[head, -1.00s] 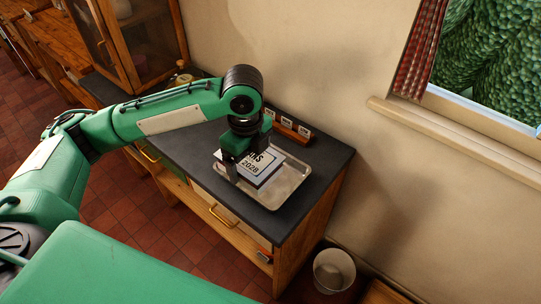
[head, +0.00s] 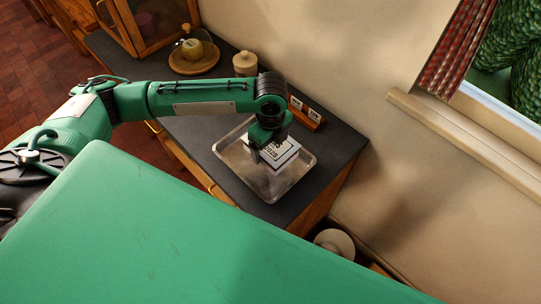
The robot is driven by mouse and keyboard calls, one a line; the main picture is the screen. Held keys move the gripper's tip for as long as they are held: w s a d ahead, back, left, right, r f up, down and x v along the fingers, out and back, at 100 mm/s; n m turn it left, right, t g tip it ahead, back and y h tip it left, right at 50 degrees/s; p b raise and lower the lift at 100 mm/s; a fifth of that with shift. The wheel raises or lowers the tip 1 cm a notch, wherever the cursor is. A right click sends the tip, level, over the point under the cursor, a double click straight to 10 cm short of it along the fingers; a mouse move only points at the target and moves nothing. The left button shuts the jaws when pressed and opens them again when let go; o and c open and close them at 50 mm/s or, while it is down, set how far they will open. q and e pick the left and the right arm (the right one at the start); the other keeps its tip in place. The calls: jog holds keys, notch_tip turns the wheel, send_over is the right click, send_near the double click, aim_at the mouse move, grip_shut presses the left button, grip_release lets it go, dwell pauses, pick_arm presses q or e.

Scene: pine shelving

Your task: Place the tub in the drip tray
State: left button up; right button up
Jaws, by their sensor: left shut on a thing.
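The tub is a pale, squarish thing with a white top marked with dark print and "2028" (head: 285,158). It is over the right-hand part of the metal drip tray (head: 236,171) on the dark counter. I cannot tell whether it rests on the tray floor or hangs just above it. My left gripper (head: 268,153) points down and is shut on the tub, hiding its left part. My right gripper is not in view.
A wooden holder with small labelled cards (head: 306,113) stands behind the tray near the wall. A lidded jar (head: 245,64) and a glass-domed board (head: 194,62) are farther back left. A white bin (head: 336,242) is on the floor. Counter left of the tray is clear.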

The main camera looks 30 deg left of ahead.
aim_at(270, 151)
pick_arm(q)
notch_tip(270, 151, down, 3)
jog(key=shift+r, duration=0.1)
jog(key=shift+f, duration=0.3)
notch_tip(270, 151, down, 4)
jog(key=shift+r+p, duration=0.2)
jog(key=shift+p, duration=0.4)
jog(key=shift+f, duration=0.45)
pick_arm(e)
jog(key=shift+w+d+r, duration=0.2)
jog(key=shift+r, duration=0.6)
pick_arm(q)
jog(key=shift+f, duration=0.1)
jog(key=o, duration=1.1)
jog(key=shift+o, duration=0.2)
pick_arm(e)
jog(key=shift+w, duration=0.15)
